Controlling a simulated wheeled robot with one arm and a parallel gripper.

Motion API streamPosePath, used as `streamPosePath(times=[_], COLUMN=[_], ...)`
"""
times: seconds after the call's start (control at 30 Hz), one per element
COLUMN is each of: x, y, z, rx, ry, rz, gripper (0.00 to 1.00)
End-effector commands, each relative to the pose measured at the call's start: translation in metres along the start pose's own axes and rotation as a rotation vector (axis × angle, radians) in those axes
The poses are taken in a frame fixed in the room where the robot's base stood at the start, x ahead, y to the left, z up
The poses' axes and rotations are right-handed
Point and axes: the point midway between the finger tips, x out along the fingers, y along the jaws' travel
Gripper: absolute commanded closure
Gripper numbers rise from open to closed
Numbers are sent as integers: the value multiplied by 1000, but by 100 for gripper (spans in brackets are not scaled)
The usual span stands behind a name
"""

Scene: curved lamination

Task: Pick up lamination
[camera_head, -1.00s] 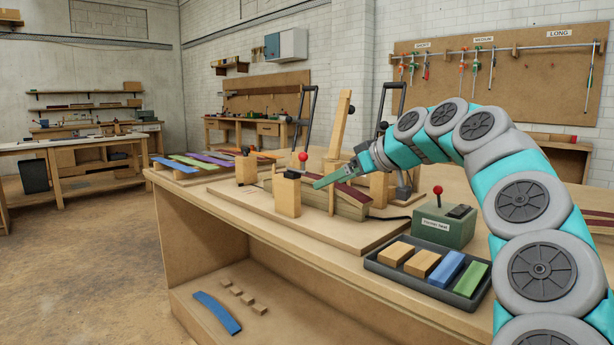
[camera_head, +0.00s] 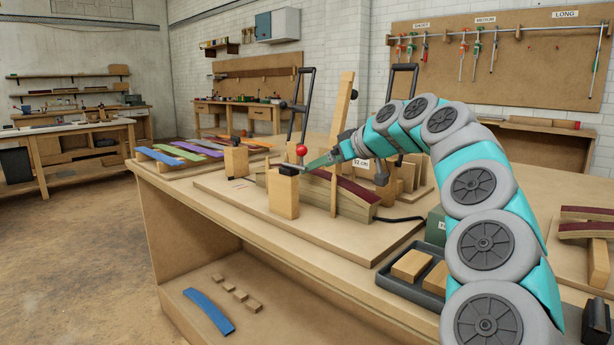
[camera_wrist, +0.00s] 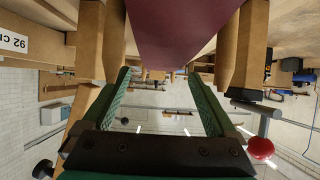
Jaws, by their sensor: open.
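The curved lamination (camera_head: 345,187) has a dark red top layer over pale wooden layers. It lies on the bench's baseboard among upright wooden posts; its left part is partly hidden by a post and my gripper. My gripper (camera_head: 312,164) has green fingers, is open, and is over the lamination's left part. In the wrist view the dark red face of the lamination (camera_wrist: 184,32) runs down from the top edge towards the far end of the open fingers (camera_wrist: 163,76). Nothing shows gripped, and I cannot tell whether the fingers touch or straddle it.
A wooden block (camera_head: 284,197) with a black top and a slanted tall post (camera_head: 342,125) stand close to my gripper. A red knob (camera_head: 301,150) is beside it. A dark tray (camera_head: 392,283) is partly behind my arm. More curved red pieces (camera_head: 588,231) lie at right.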

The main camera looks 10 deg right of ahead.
Motion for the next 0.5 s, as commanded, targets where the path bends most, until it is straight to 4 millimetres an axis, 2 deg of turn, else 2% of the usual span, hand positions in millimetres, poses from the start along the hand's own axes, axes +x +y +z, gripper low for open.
streamPosePath(times=[0.1, 0.23, 0.47, 0.5], x=[19, 34, 36, 36], y=[-3, -3, -2, -2], z=[-3, -2, -2, -2], rx=[-1, -1, -1, -1], ry=[-3, -2, -1, -1], rz=[-4, -4, -2, -2], gripper=[7, 7, 7, 11])
